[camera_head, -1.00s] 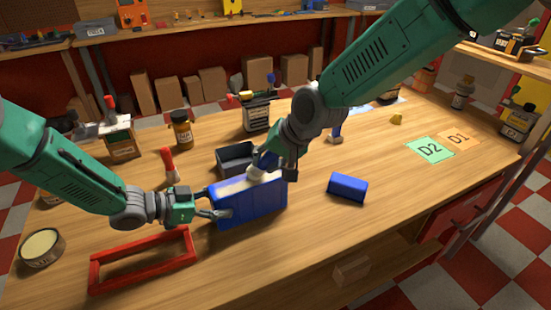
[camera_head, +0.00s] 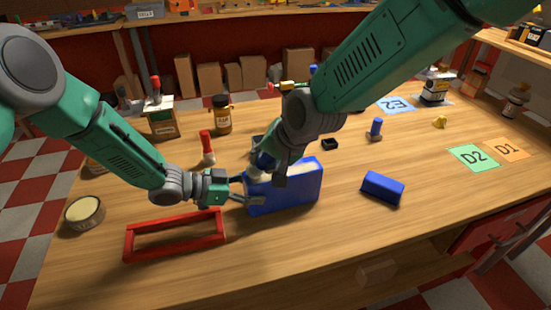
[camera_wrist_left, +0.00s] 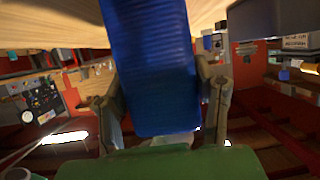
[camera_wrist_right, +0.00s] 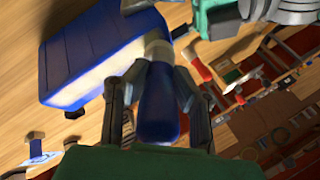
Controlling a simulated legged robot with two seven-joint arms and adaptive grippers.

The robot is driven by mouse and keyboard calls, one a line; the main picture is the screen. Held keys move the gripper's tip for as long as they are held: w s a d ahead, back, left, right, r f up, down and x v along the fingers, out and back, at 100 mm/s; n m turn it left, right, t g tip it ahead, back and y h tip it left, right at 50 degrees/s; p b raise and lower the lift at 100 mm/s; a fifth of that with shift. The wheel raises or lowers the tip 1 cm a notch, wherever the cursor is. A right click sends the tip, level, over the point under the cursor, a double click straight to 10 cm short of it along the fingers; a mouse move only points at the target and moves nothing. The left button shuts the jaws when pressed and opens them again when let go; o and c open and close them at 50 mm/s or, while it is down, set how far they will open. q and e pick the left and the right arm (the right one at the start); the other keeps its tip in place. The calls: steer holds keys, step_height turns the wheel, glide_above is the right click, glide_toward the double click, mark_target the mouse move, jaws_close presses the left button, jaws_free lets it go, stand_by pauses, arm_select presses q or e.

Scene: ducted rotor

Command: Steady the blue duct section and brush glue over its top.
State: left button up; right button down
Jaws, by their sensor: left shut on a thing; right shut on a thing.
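The blue duct section (camera_head: 286,192) stands on the bench with a pale, cream top face. My left gripper (camera_head: 240,190) is shut on its left end; in the left wrist view the blue duct section (camera_wrist_left: 150,70) sits between the fingers. My right gripper (camera_head: 272,160) is above the duct's left end, shut on a brush. In the right wrist view the brush's blue handle (camera_wrist_right: 158,108) is between the fingers, and its pale head is at the end of the duct's pale top (camera_wrist_right: 95,82). Whether the bristles touch is unclear.
A red frame (camera_head: 175,236) lies front left, with a round tin (camera_head: 85,212) beyond it. A red-topped bottle (camera_head: 207,148) and a brown jar (camera_head: 221,115) stand behind. A smaller blue block (camera_head: 382,188) lies to the right. The bench front is clear.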

step_height(320, 180, up, 8)
steer(key=a, duration=0.1)
steer(key=shift+s+a, duration=0.3)
stand_by(0.5)
steer(key=shift+w+f, duration=0.1)
stand_by(0.5)
steer(key=shift+w+a+f, duration=0.2)
steer(key=shift+w+a, duration=0.1)
steer(key=shift+w, duration=0.2)
steer(key=shift+r, duration=0.2)
